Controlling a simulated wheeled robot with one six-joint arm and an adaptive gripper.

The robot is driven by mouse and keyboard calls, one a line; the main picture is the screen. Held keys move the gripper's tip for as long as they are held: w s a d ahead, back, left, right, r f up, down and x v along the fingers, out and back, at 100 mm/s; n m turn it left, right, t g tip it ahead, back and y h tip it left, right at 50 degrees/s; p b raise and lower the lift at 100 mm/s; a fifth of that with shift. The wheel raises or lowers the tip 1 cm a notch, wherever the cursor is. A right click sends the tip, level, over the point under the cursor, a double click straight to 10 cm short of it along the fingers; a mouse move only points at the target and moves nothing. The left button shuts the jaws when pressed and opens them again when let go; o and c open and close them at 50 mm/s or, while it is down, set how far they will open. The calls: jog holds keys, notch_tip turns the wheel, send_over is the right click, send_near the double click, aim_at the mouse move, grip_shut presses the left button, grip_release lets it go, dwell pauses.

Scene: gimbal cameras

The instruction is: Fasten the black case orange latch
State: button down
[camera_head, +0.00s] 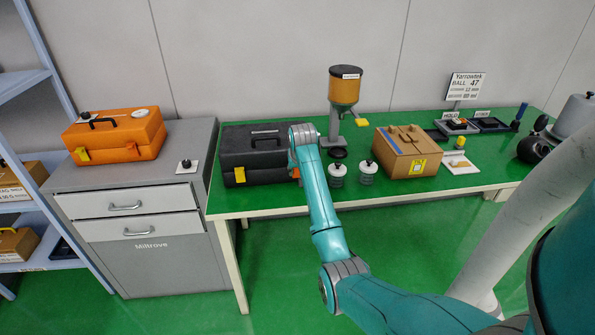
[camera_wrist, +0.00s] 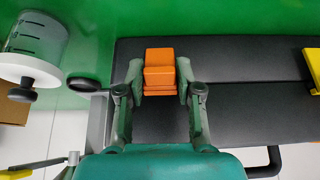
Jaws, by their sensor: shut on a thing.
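The black case (camera_head: 262,148) lies closed on the green table, with a handle on its lid; it also fills much of the wrist view (camera_wrist: 240,75). In the wrist view the orange latch (camera_wrist: 159,58) sits at the case's edge. My gripper (camera_wrist: 160,72) has one finger on each side of the latch and is shut on it. In the head view my arm's end hides most of the latch and the gripper. A second, yellower latch (camera_head: 240,175) is on the case's front left; it shows at the right edge of the wrist view (camera_wrist: 314,70).
A hopper stand (camera_head: 345,88) and a cardboard-brown box (camera_head: 407,155) are further right. An orange case (camera_head: 115,137) sits on the grey cabinet at left.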

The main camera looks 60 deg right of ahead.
jog(key=c, duration=0.9)
grip_release()
jog(key=v, duration=1.2)
